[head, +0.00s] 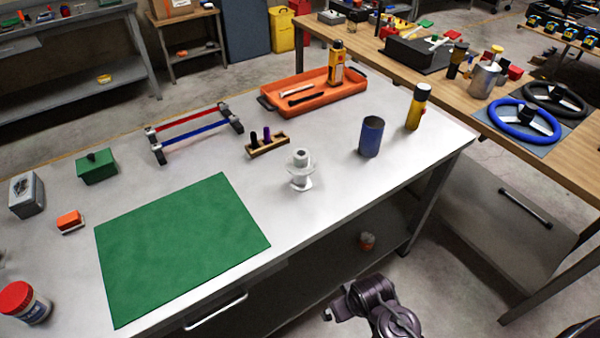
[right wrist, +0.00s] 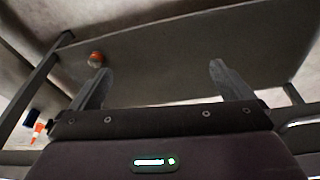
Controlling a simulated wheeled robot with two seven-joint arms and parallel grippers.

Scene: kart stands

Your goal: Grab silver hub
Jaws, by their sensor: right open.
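The silver hub (head: 300,169) stands upright on the light workbench, right of the green mat, in the head view. It has a wide flange and a narrower top. My right gripper (right wrist: 158,75) shows in the right wrist view with its two fingers spread apart and nothing between them. In the head view my right arm is low at the bottom, in front of the bench edge and below the hub, well apart from it; its fingertips are hard to make out there. The hub does not show in the right wrist view. My left gripper is in neither view.
A green mat (head: 180,245) lies left of the hub. A small wooden holder (head: 268,147) stands behind it, a dark blue cup (head: 371,137) and yellow bottle (head: 417,107) to its right. An orange tray (head: 320,101) lies farther back. The bench's front edge and lower shelf are near my right arm.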

